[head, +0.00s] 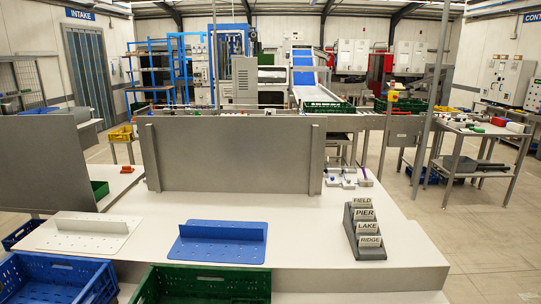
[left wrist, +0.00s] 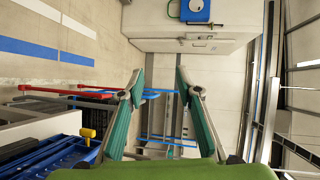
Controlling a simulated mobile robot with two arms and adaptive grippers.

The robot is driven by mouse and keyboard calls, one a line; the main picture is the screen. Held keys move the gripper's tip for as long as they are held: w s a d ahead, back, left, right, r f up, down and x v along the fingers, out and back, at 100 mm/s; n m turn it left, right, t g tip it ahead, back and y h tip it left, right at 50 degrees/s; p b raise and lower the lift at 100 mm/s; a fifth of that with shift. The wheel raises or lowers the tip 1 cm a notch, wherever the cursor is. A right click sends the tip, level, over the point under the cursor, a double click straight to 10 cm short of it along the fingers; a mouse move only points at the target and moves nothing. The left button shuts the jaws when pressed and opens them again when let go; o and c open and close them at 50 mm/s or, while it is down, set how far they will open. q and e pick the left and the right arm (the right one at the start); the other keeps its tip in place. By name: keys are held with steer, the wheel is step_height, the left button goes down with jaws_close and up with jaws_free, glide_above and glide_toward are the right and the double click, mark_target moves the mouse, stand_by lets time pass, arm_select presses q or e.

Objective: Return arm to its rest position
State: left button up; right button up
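My left gripper (left wrist: 160,74) shows in the left wrist view, with its two green-padded fingers apart. Nothing is between the fingers. Behind them I see a pale wall and blue frames at a distance, and the fingers touch nothing that I can see. Neither gripper nor arm shows in the head view. My right gripper is in no view.
In the head view a white table (head: 300,215) carries a grey upright panel (head: 230,155), a blue plate (head: 220,243), a white plate (head: 88,235) and a dark label stand (head: 368,250). A blue crate (head: 55,262) and a green crate (head: 205,270) stand in front.

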arm_select(q)
steer(key=s+a+f+m+t, duration=0.1)
steer(key=a+f+m+t, duration=0.15)
steer(key=f, duration=0.55)
steer(key=s+a+f+m+t, duration=0.1)
steer(key=s+f+m+t, duration=0.15)
steer(key=f, duration=0.45)
steer(key=s+d+f+m+t+h, duration=0.1)
steer(key=s+f+m+t+h, duration=0.5)
steer(key=s+f, duration=1.25)
steer(key=s+d+f+g+h, duration=0.1)
steer(key=s+d+f+h, duration=0.1)
steer(key=d+f, duration=1.05)
steer(key=s+d+f+g+h, duration=0.1)
steer(key=s+d+f, duration=0.1)
steer(key=d+f, duration=1.05)
steer(key=s+d+f+h+b, duration=0.1)
steer(key=d+f, duration=0.2)
steer(key=d, duration=0.9)
steer(key=d+f+n+h+b, duration=0.1)
steer(key=d+f+h, duration=0.1)
steer(key=d, duration=1.1)
steer(key=s+d+f+n+h+b, duration=0.1)
steer(key=d+f, duration=0.3)
steer(key=d, duration=0.9)
steer(key=shift+s+h+b, duration=0.3)
steer(key=shift+h+b, duration=0.1)
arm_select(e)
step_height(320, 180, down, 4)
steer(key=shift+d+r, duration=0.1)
